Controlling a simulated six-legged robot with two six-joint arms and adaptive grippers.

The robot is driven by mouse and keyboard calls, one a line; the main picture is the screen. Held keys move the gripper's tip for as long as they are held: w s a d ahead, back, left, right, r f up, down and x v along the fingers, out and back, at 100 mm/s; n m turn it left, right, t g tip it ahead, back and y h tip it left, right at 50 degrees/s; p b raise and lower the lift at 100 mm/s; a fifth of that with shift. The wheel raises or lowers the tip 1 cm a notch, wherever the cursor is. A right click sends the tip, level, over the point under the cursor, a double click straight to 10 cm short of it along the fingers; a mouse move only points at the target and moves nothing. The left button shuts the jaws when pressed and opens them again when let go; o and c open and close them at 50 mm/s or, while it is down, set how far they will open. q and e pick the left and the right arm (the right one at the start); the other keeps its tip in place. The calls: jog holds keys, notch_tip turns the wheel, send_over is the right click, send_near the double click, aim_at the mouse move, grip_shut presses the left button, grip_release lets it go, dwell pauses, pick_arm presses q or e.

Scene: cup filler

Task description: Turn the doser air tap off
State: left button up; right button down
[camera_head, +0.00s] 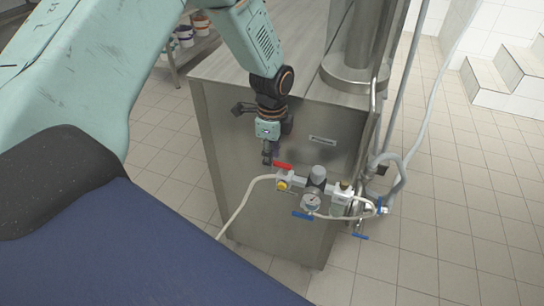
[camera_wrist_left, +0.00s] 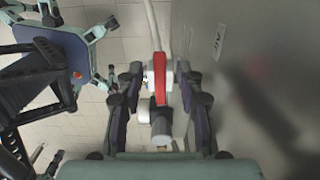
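The air tap has a red lever (camera_head: 283,166) at the left end of a pipe assembly on the side of the steel cabinet. In the left wrist view the red lever (camera_wrist_left: 159,78) runs up and down the picture. My left gripper (camera_head: 267,157) is just beside and above the lever in the head view. In the left wrist view the left gripper (camera_wrist_left: 160,88) has its fingers spread, one on each side of the lever, with gaps between. Whether the lever lies fully at fingertip depth is unclear. My right gripper is not in view.
A pressure gauge (camera_head: 311,201), a blue lever (camera_head: 303,215) and another blue lever (camera_head: 360,236) sit close to the right. A pale hose (camera_head: 236,212) leads down from the tap. The steel cabinet (camera_head: 235,180) stands right behind. Tiled floor is open at the right.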

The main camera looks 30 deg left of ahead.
pick_arm(q)
jog(key=shift+d+f, duration=0.1)
jog(key=shift+d, duration=0.1)
jog(key=shift+c, duration=0.2)
jog(key=shift+a, duration=0.1)
grip_shut()
